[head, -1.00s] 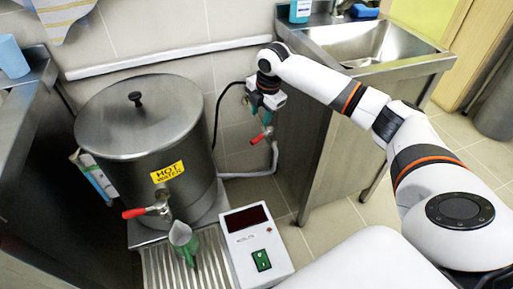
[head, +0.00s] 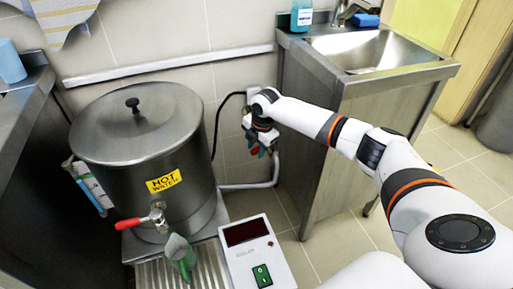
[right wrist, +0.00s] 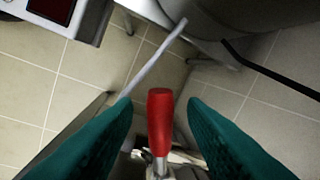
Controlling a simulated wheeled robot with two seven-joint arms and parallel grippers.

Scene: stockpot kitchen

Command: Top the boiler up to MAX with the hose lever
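The steel boiler (head: 145,135) stands at the left with its lid on and a yellow HOT WATER label. A sight gauge (head: 92,187) is on its left side; its level and marks are too small to read. The red hose lever (right wrist: 160,115) points up between the green fingers of my right gripper (right wrist: 160,104), with gaps on both sides. In the head view my right gripper (head: 260,147) is down at the lever by the wall, mostly hiding it. The white hose (head: 275,168) runs from there to the boiler's base.
A steel sink unit (head: 345,140) is close right of my gripper. A black cable (head: 216,120) hangs nearby.

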